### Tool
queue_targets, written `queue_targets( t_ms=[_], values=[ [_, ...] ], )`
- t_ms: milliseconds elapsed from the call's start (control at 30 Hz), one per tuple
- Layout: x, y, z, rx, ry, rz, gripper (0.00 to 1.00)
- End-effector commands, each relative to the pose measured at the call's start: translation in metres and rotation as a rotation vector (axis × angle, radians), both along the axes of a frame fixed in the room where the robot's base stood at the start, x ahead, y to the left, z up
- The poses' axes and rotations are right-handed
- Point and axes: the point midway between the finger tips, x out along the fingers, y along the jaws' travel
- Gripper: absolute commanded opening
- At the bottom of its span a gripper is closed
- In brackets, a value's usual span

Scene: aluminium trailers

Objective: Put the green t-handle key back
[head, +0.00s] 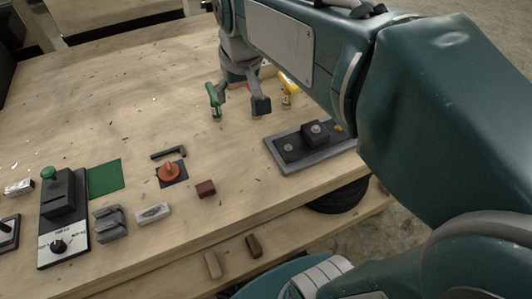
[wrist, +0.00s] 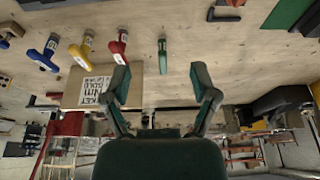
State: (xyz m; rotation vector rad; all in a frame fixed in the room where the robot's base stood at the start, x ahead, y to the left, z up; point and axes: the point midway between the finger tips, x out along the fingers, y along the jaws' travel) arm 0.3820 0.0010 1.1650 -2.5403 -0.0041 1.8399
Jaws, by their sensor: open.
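The green t-handle key (head: 214,97) stands near the far side of the wooden table, just left of my gripper (head: 242,92) in the head view. In the wrist view the green key (wrist: 163,56) shows between and beyond the open fingers of my gripper (wrist: 163,84), which hold nothing. A red key (wrist: 119,45), a yellow key (wrist: 87,47) and a blue key (wrist: 48,52) stand in a row to its left there. The yellow key (head: 288,88) also shows in the head view. Whether the green key sits in a hole cannot be told.
A cardboard sign (wrist: 102,90) is by the keys. A grey plate with a black block (head: 315,133) lies right of centre. Table between is clear.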

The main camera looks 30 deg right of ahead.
Motion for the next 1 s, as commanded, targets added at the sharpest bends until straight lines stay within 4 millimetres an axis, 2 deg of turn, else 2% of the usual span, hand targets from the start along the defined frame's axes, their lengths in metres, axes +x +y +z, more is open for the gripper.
queue_targets(
  t_ms=[33,300,600,767,1000],
  values=[
    [-0.013,0.000,-0.001,-0.001,-0.015,0.000,0.76],
    [-0.070,0.000,-0.020,-0.004,-0.089,0.000,0.76],
    [-0.122,0.000,-0.051,-0.006,-0.158,0.000,0.76],
    [-0.131,0.000,-0.059,-0.006,-0.174,0.000,0.76],
    [-0.132,0.000,-0.060,-0.006,-0.174,0.000,0.76]
  ],
)
